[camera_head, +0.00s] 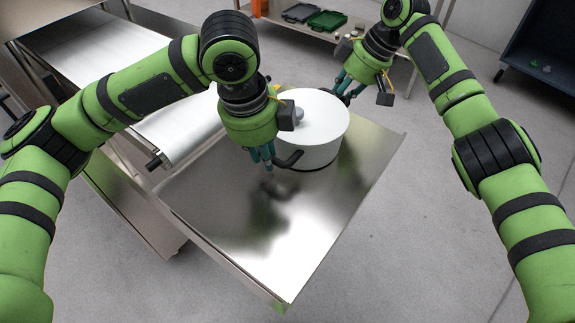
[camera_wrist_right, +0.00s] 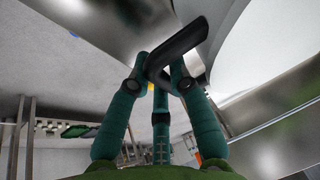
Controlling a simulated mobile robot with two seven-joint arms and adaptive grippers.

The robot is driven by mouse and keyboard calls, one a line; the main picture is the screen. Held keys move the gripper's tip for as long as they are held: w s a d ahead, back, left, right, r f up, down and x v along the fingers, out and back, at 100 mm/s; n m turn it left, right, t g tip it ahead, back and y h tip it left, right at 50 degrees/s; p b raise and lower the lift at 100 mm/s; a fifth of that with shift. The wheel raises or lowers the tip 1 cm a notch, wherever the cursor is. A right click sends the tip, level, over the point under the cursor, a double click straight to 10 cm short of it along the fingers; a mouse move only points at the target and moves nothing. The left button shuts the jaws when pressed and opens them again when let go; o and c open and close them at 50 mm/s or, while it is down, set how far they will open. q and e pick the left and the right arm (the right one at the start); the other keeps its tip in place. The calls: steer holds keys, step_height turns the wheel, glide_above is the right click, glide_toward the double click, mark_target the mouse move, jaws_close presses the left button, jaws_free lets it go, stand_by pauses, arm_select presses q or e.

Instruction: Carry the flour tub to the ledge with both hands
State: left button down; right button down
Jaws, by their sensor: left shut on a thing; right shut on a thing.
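The flour tub (camera_head: 320,125) is a white round tub with a lid, a grey knob and black side handles. It is upright over the metal ledge (camera_head: 310,230), near its far end; I cannot tell whether it touches the surface. My left gripper (camera_head: 268,160) is shut on the near-left black handle. My right gripper (camera_head: 347,84) is at the far-right handle, partly hidden behind the tub in the head view. In the right wrist view the black handle (camera_wrist_right: 178,50) lies between the fingers of the right gripper (camera_wrist_right: 160,75), shut on it, with the tub's white wall (camera_wrist_right: 240,40) beside it.
A white conveyor belt (camera_head: 180,120) adjoins the ledge on the left. The ledge's near part is bare. Behind stands a shelf with a green tray (camera_head: 327,20) and a grey tray (camera_head: 299,13). A dark cabinet (camera_head: 545,50) stands at far right. Grey floor is open to the right.

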arm_select(q)
steer(key=c, duration=1.1)
jaws_free()
steer(key=shift+s+a+f, duration=0.1)
steer(key=shift+f, duration=0.1)
steer(key=shift+c, duration=0.2)
arm_select(e)
steer(key=c, duration=1.1)
jaws_free()
steer(key=shift+d+f, duration=0.1)
steer(key=shift+d, duration=0.05)
steer(key=shift+c, duration=0.2)
arm_select(q)
steer(key=shift+r, duration=0.55)
step_height(320, 180, up, 7)
steer(key=s, duration=0.1)
steer(key=shift+a, duration=0.35)
arm_select(e)
steer(key=v, duration=1.1)
steer(key=shift+s+r, duration=0.15)
steer(key=shift+r, duration=0.3)
arm_select(q)
steer(key=shift+f, duration=0.1)
arm_select(e)
steer(key=shift+r, duration=0.1)
